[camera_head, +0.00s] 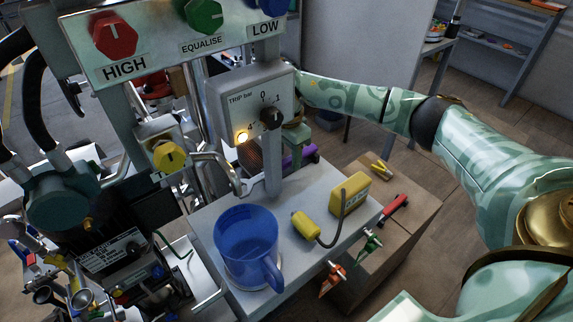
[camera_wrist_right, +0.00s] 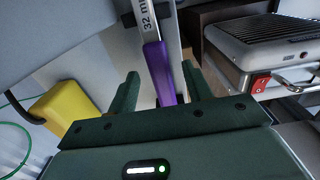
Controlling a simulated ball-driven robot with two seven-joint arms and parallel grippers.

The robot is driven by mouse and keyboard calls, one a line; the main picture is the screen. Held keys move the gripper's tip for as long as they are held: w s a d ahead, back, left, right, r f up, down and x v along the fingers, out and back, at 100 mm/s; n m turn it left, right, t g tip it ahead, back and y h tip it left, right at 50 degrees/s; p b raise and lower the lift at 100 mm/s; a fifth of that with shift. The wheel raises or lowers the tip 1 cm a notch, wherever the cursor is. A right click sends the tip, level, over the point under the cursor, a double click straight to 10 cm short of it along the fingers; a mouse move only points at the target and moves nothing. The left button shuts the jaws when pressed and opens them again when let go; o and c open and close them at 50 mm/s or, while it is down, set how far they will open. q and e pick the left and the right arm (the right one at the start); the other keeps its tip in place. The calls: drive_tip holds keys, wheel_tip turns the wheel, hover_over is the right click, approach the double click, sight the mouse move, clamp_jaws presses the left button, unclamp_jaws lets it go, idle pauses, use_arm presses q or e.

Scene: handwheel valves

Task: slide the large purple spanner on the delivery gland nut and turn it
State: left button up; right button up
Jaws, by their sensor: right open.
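The large purple spanner shows as a purple handle (camera_wrist_right: 159,72) with a grey metal shank marked "32 m…" in the right wrist view. In the head view a piece of its purple handle (camera_head: 300,155) shows below the trip box, by the grey post. My right gripper (camera_wrist_right: 160,80) is open, with one green finger on each side of the purple handle and gaps between. In the head view my right gripper (camera_head: 296,137) is partly hidden behind the trip box. I cannot make out the delivery gland nut or the spanner's jaw. My left gripper is not in view.
The trip box (camera_head: 252,104) hangs close to my right gripper. A grey ribbed unit with a red switch (camera_wrist_right: 260,83) lies right in the wrist view.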

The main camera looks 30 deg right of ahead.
sight(288, 160)
drive_tip(key=shift+f, duration=0.45)
drive_tip(key=shift+r, duration=0.15)
clamp_jaws()
wheel_tip(288, 160, up, 10)
drive_tip(key=p, duration=0.3)
drive_tip(key=c, duration=1.1)
unclamp_jaws()
drive_tip(key=c, duration=0.8)
unclamp_jaws()
clamp_jaws()
